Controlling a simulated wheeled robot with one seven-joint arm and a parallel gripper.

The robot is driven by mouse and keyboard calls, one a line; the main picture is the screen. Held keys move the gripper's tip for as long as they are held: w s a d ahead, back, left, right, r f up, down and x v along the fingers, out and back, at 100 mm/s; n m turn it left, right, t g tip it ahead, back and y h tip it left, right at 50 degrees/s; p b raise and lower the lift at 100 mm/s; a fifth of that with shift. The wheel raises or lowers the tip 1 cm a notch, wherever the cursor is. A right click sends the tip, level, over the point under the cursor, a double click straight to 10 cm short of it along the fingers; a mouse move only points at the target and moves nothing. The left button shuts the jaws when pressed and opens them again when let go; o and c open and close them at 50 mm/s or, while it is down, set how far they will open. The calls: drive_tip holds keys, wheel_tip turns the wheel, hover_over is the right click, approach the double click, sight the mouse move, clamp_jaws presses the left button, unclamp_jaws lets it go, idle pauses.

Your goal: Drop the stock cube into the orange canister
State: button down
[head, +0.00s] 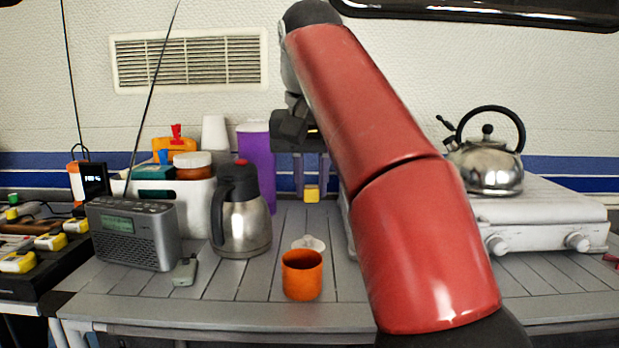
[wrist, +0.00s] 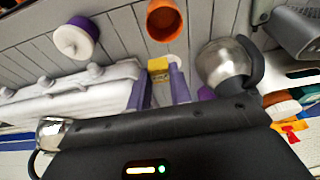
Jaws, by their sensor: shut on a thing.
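The stock cube is a small yellow block (head: 311,195); it also shows between the fingertips in the wrist view (wrist: 158,65). My gripper (head: 311,186) is shut on it, fingers pointing down, at the back of the table. The cube's height above the boards is hard to tell. The orange canister (head: 302,277) stands upright with its open top up, near the table's front edge. It is nearer the head camera than my gripper. In the wrist view the canister (wrist: 164,20) is apart from the cube, at the top.
A steel jug (head: 241,215) stands left of the canister, with a radio (head: 133,233) further left. A small white object (head: 308,243) lies just behind the canister. A stove (head: 545,215) with a kettle (head: 487,165) is right. A white-topped round thing (wrist: 74,41) shows in the wrist view.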

sight(312, 201)
drive_tip(key=shift+f+b, duration=1.1)
drive_tip(key=shift+f, duration=1.8)
drive_tip(key=c, duration=1.2)
unclamp_jaws()
drive_tip(key=p+v, duration=0.2)
drive_tip(key=v, duration=0.4)
drive_tip(key=shift+w+d, duration=0.1)
drive_tip(key=shift+w, duration=0.05)
drive_tip(key=shift+v, duration=1)
drive_tip(key=shift+f, duration=0.1)
